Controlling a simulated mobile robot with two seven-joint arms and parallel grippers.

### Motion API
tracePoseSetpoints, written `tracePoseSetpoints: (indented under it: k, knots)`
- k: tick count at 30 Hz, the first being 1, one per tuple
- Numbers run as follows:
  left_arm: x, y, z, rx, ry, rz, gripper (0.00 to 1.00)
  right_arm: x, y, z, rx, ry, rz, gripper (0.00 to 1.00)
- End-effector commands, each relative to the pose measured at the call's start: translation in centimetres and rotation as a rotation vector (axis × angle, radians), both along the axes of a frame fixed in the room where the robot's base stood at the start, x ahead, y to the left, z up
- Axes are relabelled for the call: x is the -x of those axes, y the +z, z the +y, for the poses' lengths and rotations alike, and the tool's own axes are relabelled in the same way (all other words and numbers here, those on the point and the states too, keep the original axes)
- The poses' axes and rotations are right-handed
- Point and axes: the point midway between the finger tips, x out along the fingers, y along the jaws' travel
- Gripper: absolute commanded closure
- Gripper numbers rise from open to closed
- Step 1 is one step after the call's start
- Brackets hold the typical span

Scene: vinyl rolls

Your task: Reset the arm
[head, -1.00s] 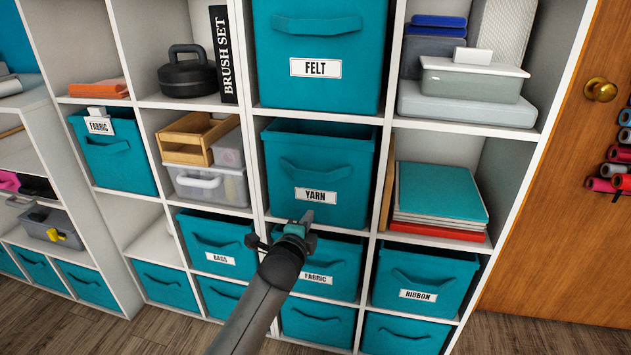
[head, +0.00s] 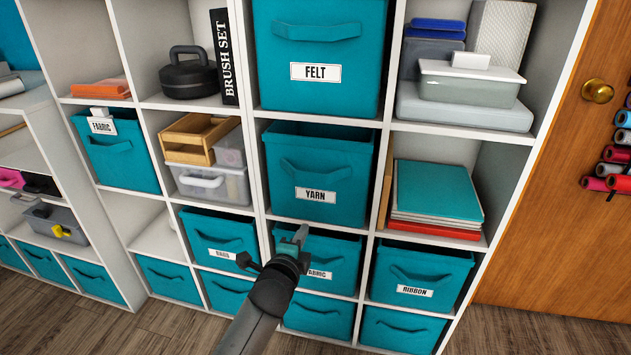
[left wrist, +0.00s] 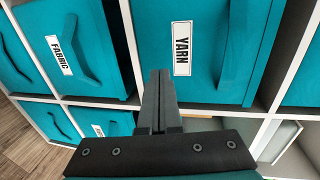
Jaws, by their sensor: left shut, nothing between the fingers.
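My left gripper (head: 299,236) is shut and empty. In the head view it is in front of the lower middle of the shelf unit, over the teal FABRIC bin (head: 335,262) and just below the teal YARN bin (head: 318,170). It hides part of the FABRIC label. In the left wrist view the closed fingers (left wrist: 158,90) point toward the shelf, with the YARN bin (left wrist: 215,25) at the upper right and the FABRIC bin (left wrist: 75,40) at the upper left. No contact with a bin can be made out. My right gripper shows in neither view.
The white cube shelf (head: 255,190) fills most of the head view with several teal bins, including the FELT bin (head: 320,30) and RIBBON bin (head: 420,270). A wooden door (head: 560,230) with a knob stands right. Bare wood floor (head: 160,330) shows below.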

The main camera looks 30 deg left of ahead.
Motion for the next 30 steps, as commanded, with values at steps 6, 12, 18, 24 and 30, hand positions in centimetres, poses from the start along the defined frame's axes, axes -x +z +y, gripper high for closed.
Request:
tracePoseSetpoints:
  k: [6, 12, 18, 24, 30]
  knots:
    - [0.5, 0.1, -0.1, 0.001, 0.000, -0.001, 1.00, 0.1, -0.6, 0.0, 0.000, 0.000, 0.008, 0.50]
    - [0.5, 0.0, -0.1, 0.000, 0.000, -0.001, 1.00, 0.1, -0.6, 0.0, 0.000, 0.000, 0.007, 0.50]
    - [0.5, 0.0, -0.1, 0.001, 0.000, 0.000, 1.00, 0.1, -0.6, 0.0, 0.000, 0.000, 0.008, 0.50]
    - [1.4, -2.8, -0.8, 0.084, 0.002, 0.058, 1.00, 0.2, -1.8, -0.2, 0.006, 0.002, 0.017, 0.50]
    - [5.7, -11.0, -2.9, 0.348, 0.047, 0.235, 1.00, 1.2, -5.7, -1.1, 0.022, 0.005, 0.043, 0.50]
